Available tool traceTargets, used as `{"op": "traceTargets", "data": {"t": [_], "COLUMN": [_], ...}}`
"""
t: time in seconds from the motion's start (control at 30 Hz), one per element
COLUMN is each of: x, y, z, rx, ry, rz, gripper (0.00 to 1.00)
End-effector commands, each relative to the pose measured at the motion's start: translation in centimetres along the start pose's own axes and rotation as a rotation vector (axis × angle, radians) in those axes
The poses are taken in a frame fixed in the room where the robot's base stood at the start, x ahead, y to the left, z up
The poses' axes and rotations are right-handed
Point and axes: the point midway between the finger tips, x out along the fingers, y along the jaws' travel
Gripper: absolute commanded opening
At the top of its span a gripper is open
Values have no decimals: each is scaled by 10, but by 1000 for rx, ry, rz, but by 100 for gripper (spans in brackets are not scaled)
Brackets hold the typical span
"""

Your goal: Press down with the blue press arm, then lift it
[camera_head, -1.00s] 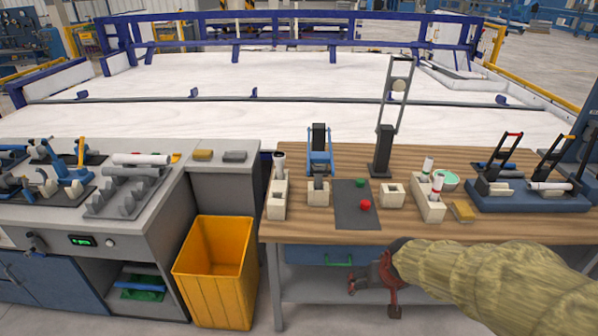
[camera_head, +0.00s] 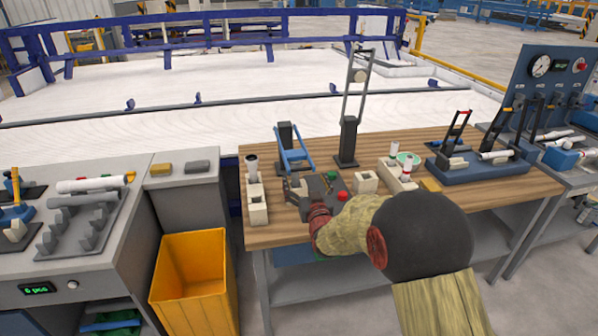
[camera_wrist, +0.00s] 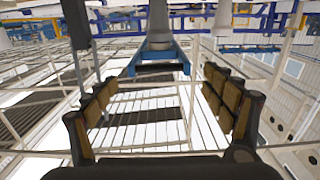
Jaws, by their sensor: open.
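The blue press arm (camera_head: 292,158) stands raised and tilted on its black post (camera_head: 286,134) at the back left of the wooden bench. My gripper (camera_head: 308,184) is open just in front of it, over the near part of the press. In the wrist view the blue press arm (camera_wrist: 134,64) shows ahead, between the two fingers of my gripper (camera_wrist: 160,92), with nothing held. I see no clear contact. The base of the press is partly hidden by my gripper.
A red button (camera_head: 342,196) and a green button (camera_head: 331,177) lie close to the right. Pale blocks (camera_head: 258,210) stand to the left. A tall black-based frame (camera_head: 348,140) rises behind to the right. An orange bin (camera_head: 192,285) stands below left.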

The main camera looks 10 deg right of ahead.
Motion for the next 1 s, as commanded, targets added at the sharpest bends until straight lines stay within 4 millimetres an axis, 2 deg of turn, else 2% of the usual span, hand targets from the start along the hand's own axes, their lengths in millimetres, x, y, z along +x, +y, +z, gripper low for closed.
{"op": "traceTargets", "data": {"t": [0.2, 0.4, 0.77, 1.0], "x": [35, 57, 62, 62], "y": [0, 0, 0, 0], "z": [3, 1, 1, 1], "rx": [0, 0, 0, 0], "ry": [0, 0, -3, -3], "rz": [0, 0, 0, 0], "gripper": [83, 83, 83, 70]}}
